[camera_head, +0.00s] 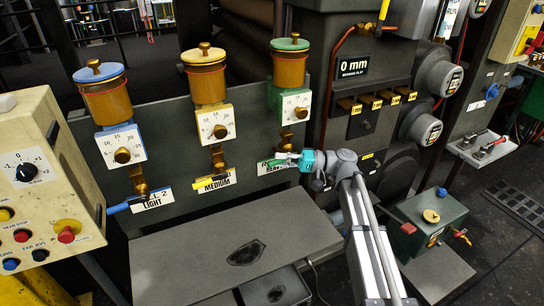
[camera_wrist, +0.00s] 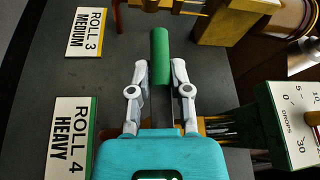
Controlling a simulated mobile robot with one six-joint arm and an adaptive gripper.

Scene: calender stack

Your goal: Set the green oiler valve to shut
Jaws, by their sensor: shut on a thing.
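The green oiler (camera_head: 289,65) is the rightmost of three on the grey panel, with a white dial box (camera_head: 295,107) and brass valve (camera_head: 286,138) below it. Its green lever handle (camera_wrist: 160,50) stands between my fingers in the wrist view. My gripper (camera_wrist: 159,74) is shut on that handle, with its far end sticking out beyond the fingertips. In the head view my gripper (camera_head: 286,158) reaches in from the right and hides most of the lever. The "ROLL 4 HEAVY" label (camera_wrist: 70,140) lies beside it, partly covered in the head view.
The yellow oiler (camera_head: 205,80), with its yellow lever (camera_head: 207,181), and the blue oiler (camera_head: 105,95), with its blue lever (camera_head: 122,206), stand to the left. A grey plate (camera_head: 200,250) lies below. A red-piped machine with brass tabs (camera_head: 364,102) is close on the right.

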